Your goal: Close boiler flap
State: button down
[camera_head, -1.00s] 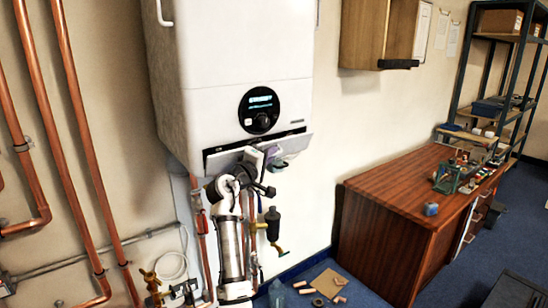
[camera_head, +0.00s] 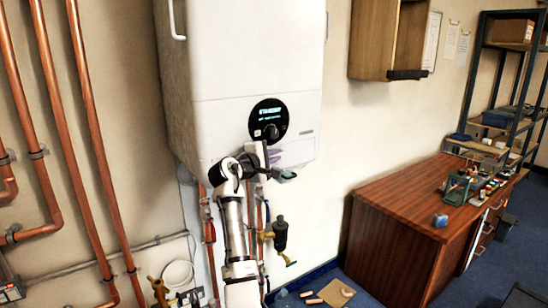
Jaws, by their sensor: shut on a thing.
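The white boiler (camera_head: 240,60) hangs on the wall, with a round dark dial and a lit display on its lower front. The boiler flap (camera_head: 301,151) is the white strip along the bottom of the front, below the dial. Its visible right part looks nearly flush with the front, with no clear dark gap above it. My gripper (camera_head: 281,165) is at the flap's lower edge, a little right of its middle, and is shut on it. A purple part and a dark part of the gripper show there. My arm hides the flap's left and middle parts.
Copper pipes (camera_head: 90,140) run down the wall at left. A black valve with a yellow handle (camera_head: 280,234) hangs below the boiler, close to my arm. A wooden desk (camera_head: 395,205) and a shelf rack (camera_head: 490,95) stand at right. Blue floor lies in front.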

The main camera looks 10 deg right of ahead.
jog(key=shift+a+r, duration=0.1)
jog(key=c, duration=1.5)
grip_release()
jog(key=shift+w, duration=0.1)
jog(key=b+v, duration=0.5)
jog(key=v, duration=0.8)
jog(key=shift+s+a, duration=0.3)
